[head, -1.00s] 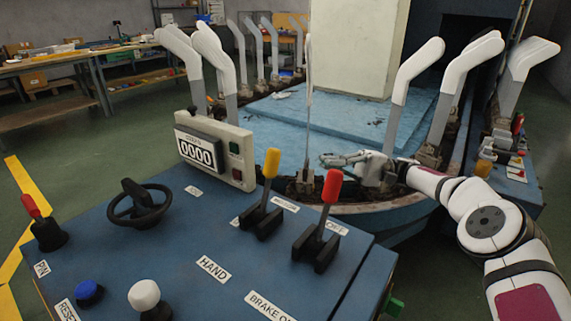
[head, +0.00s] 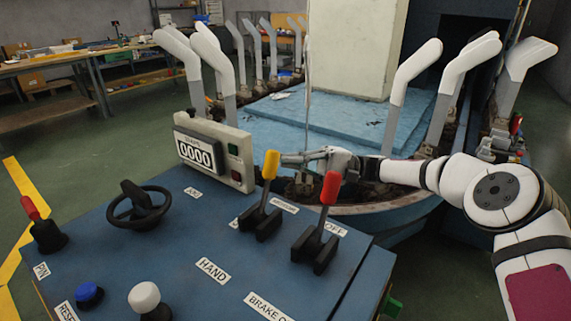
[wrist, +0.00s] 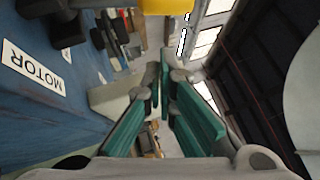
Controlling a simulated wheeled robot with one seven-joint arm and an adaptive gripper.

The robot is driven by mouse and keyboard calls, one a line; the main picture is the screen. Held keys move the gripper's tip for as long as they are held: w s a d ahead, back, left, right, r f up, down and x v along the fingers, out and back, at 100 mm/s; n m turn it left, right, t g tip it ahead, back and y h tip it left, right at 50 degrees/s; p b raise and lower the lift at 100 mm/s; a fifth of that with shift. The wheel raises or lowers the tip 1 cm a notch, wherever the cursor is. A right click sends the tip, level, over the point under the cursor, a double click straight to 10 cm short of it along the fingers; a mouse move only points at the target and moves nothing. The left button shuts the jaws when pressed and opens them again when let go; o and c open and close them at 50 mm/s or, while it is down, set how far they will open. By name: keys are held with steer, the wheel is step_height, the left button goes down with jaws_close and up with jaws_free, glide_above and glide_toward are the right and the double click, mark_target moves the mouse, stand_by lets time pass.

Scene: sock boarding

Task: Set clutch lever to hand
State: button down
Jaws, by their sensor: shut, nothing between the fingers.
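The clutch lever, with a yellow grip (head: 271,164), stands in a black base between the HAND label (head: 213,271) on the near side and a label behind it. It leans toward the far side. In the wrist view the yellow grip (wrist: 167,6) shows at the top edge, with the MOTOR label (wrist: 33,68) at left. My gripper (head: 288,159) is shut and empty, its tips at grip height just right of and behind the yellow grip. It also shows in the wrist view (wrist: 168,72). I cannot tell whether they touch.
The red-gripped brake lever (head: 331,188) stands close to the right, in front of my gripper. A counter box (head: 213,150) reading 0000 stands to the left. A handwheel (head: 140,204), a white knob (head: 144,296) and a blue button (head: 89,293) are on the panel.

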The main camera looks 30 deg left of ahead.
mark_target(270, 162)
steer(key=shift+s+d+r, duration=0.1)
steer(key=shift+s+r, duration=0.1)
steer(key=shift+s, duration=0.35)
steer(key=shift+s+d+r, duration=0.1)
steer(key=shift+s+r, duration=0.15)
steer(key=shift+s, duration=0.35)
steer(key=shift+s+d+r, duration=0.1)
steer(key=shift+s+r, duration=0.1)
steer(key=shift+s, duration=0.35)
steer(key=s+r+n+t+h+p, duration=0.1)
steer(key=s, duration=0.1)
steer(key=s+r+n+t+h+p, duration=0.1)
steer(key=s+r+n, duration=0.1)
steer(key=shift+a+h, duration=0.15)
steer(key=shift+h, duration=0.25)
steer(key=shift+s+n+t+h, duration=0.3)
steer(key=shift+s+t, duration=0.25)
steer(key=shift+t, duration=0.05)
steer(key=shift+w, duration=0.1)
steer(key=v, duration=1.2)
